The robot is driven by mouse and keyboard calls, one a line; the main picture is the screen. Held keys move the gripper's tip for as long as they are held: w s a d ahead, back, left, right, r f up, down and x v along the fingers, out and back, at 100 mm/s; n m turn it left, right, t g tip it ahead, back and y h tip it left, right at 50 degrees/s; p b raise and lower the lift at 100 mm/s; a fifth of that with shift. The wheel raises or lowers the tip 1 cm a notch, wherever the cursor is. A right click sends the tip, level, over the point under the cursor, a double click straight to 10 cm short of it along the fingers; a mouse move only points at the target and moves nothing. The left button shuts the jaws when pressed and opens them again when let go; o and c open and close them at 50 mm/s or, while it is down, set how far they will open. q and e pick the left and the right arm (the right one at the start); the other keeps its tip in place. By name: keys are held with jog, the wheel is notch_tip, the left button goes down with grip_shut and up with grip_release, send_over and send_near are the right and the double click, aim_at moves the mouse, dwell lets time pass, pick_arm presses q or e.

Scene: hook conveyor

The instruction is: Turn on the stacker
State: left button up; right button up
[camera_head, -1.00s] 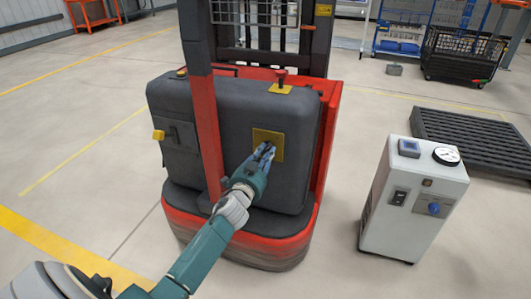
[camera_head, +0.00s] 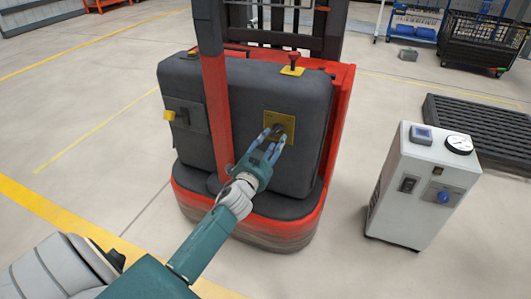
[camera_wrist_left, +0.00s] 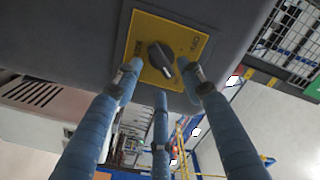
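The grey and red stacker (camera_head: 245,105) stands in front of me. On its grey cover is a yellow switch plate (camera_head: 288,120) with a dark rotary knob (camera_head: 278,128). In the left wrist view the knob (camera_wrist_left: 159,55) sits tilted on the plate (camera_wrist_left: 185,37), with an OFF label on the plate's right side and a label on the left that is hard to read. My left gripper (camera_head: 273,137) is open, its three blue fingers spread just below and in front of the knob. In the wrist view the fingertips (camera_wrist_left: 160,80) appear clear of it. My right gripper is not in view.
A red-topped button (camera_head: 293,62) stands on a yellow base on the stacker. A yellow-tipped handle (camera_head: 169,115) is at its left. A white cabinet (camera_head: 410,192) with a gauge and blue knob stands to the right, before a dark pallet (camera_head: 480,130). The floor between is clear.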

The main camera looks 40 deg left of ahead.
pick_arm(q)
jog(key=v, duration=0.9)
jog(key=shift+w, duration=0.1)
